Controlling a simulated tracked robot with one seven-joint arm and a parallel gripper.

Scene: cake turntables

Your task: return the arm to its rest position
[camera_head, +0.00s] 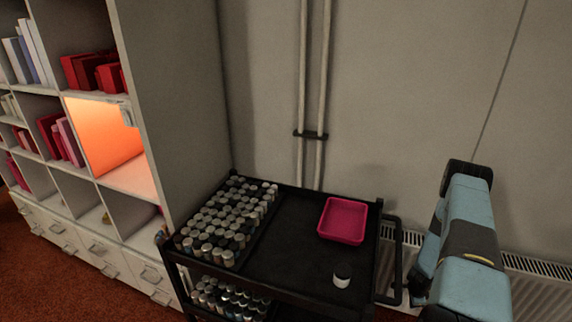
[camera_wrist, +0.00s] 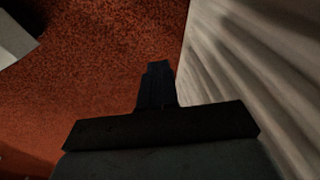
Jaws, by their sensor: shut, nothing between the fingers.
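My arm (camera_head: 468,245) shows in the head view at the right, blue and black, folded upright beside the cart's handle. My gripper (camera_wrist: 158,72) shows in the wrist view, with its dark fingers together and nothing between them. It points over the red-brown carpet (camera_wrist: 100,70), close to a pale ribbed surface on the right. In the head view the gripper itself cannot be made out.
A shelf unit (camera_head: 180,100) stands left. A radiator (camera_head: 540,285) is behind my arm. Carpet is clear at lower left.

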